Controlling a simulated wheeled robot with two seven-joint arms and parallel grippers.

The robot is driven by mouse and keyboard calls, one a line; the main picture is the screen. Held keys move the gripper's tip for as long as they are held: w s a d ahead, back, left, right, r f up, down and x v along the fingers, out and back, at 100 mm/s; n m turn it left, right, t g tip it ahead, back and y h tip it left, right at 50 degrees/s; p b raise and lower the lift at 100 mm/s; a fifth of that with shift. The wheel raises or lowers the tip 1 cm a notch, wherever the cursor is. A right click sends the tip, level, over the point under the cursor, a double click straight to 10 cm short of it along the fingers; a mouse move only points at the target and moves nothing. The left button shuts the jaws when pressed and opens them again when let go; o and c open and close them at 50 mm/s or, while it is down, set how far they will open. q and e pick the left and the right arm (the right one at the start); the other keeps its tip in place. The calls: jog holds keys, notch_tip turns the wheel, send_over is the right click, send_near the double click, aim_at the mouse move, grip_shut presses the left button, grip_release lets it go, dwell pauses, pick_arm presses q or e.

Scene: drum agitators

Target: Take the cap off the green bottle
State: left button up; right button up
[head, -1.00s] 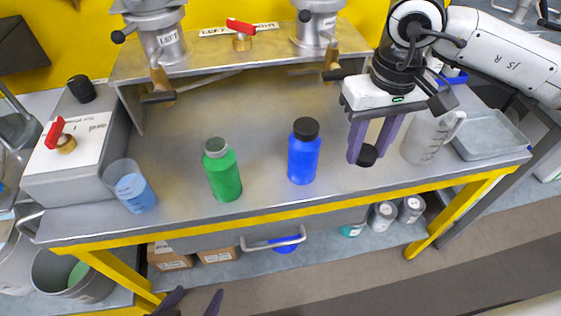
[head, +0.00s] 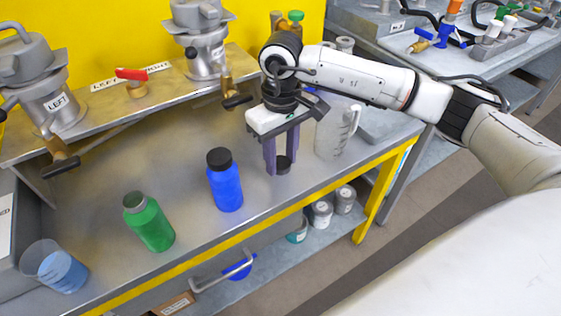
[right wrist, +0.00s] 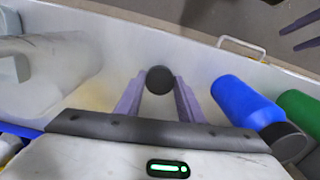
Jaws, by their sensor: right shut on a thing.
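The green bottle (head: 150,224) stands upright on the steel bench, left of the blue bottle. Its top shows a grey-green neck with no black cap on it. My right gripper (head: 277,165) points down, right of the blue bottle, shut on a black cap (head: 284,164) held between its fingertips. The cap (right wrist: 160,79) also shows between the fingers in the right wrist view. I cannot tell whether it touches the bench. My left gripper (right wrist: 288,40) shows only as two purple fingers, apart and empty, at the right wrist view's upper right.
The blue bottle (head: 225,182) with its black cap stands between the green bottle and my right gripper. A clear jug (head: 335,130) is close on the right. A beaker of blue liquid (head: 60,270) stands at the left. Valves overhang the bench's back.

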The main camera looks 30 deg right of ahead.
notch_tip(320, 180, down, 2)
pick_arm(q)
jog(key=shift+w+r, duration=0.2)
jog(key=shift+f, duration=0.15)
pick_arm(e)
jog(key=shift+f, duration=0.1)
pick_arm(q)
jog(key=shift+w, duration=0.1)
pick_arm(e)
jog(key=o, duration=1.2)
jog(key=shift+c, duration=0.2)
pick_arm(q)
jog(key=shift+r, duration=0.25)
